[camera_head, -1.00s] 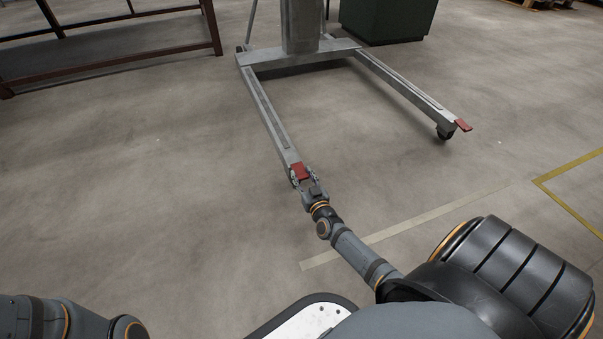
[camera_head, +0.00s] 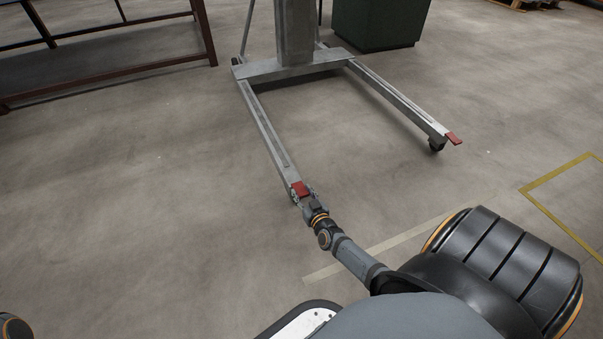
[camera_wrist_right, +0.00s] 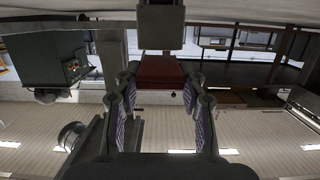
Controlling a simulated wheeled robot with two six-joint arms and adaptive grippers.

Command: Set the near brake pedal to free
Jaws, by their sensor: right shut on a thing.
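The near brake pedal (camera_head: 300,188) is a red flap at the near end of the left leg of a grey steel lift (camera_head: 265,125). My right gripper (camera_head: 304,194) is at this pedal, with its fingers around it. In the right wrist view the red pedal (camera_wrist_right: 160,72) lies between the fingertips (camera_wrist_right: 162,82), and the gripper is shut on it. A second red pedal (camera_head: 454,138) sticks out at the end of the right leg, apart from my gripper. My left gripper is out of view.
A dark green cabinet (camera_head: 378,22) stands behind the lift. A brown-framed rack (camera_head: 110,70) is at the upper left. Yellow and pale lines mark the floor at the right. The floor left of the lift and between its legs is clear.

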